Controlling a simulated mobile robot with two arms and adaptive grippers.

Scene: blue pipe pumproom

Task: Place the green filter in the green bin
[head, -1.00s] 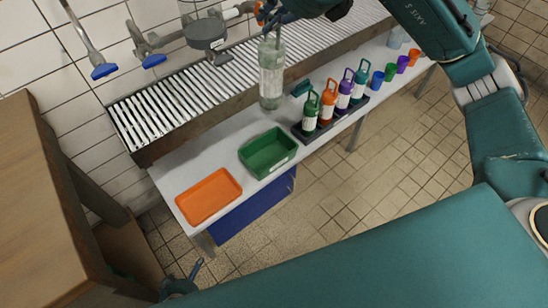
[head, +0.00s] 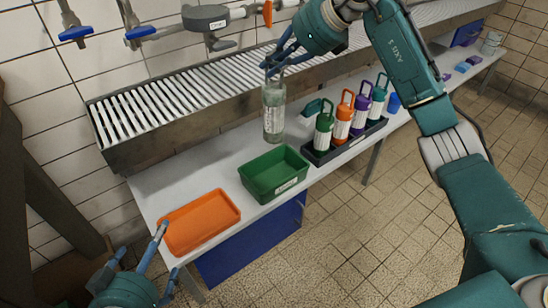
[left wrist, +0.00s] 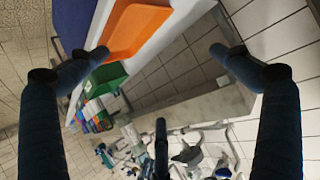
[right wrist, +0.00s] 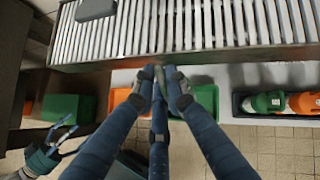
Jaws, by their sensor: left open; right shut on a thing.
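A green filter (head: 324,128) with a white label and loop handle stands in a dark rack (head: 345,146); it shows in the right wrist view (right wrist: 267,102). The green bin (head: 262,185) stands left of the rack, empty; the left wrist view shows it too (left wrist: 107,78). My right gripper (head: 271,72) is shut on the top of a clear labelled bottle (head: 274,115), which is upright behind the bin. I cannot tell whether its base touches the table. My left gripper (head: 163,262) is open and empty, in front of the orange tray (head: 202,221).
The rack also holds orange (head: 343,117), purple and teal bottles. A teal object (head: 311,107) lies behind it. A slatted metal trough (head: 200,88) runs along the back. Wall taps (head: 140,32) and a grey fitting (head: 205,16) are above.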

